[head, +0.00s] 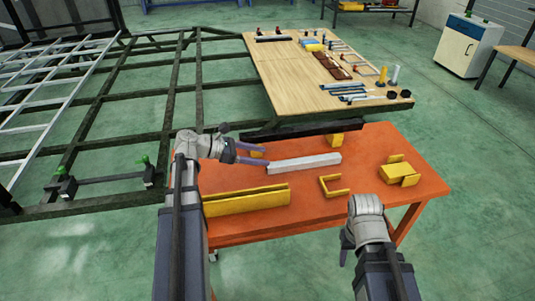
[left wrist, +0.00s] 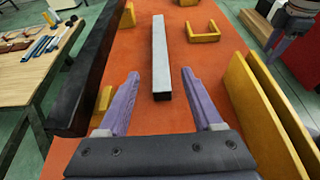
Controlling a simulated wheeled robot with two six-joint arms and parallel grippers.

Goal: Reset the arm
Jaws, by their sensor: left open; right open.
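My left gripper (head: 250,152) is over the left part of the orange table, open and empty. Its two purple fingers (left wrist: 160,95) show in the left wrist view, with the near end of a light grey bar between and beyond their tips. The grey bar (head: 304,163) lies on the orange table, just right of the left fingertips in the head view; it also shows in the left wrist view (left wrist: 160,55). My right gripper (head: 345,243) hangs at the table's front edge, pointing down. Its fingers are mostly hidden by its own wrist, and nothing shows held in it.
The orange table (head: 370,143) bears a yellow channel (head: 245,200), a yellow U-shaped bracket (head: 333,186), a yellow block piece (head: 400,170) and a black beam (head: 300,131) along its back. Behind stand a wooden tool table (head: 285,80) and a dark chassis frame (head: 130,97).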

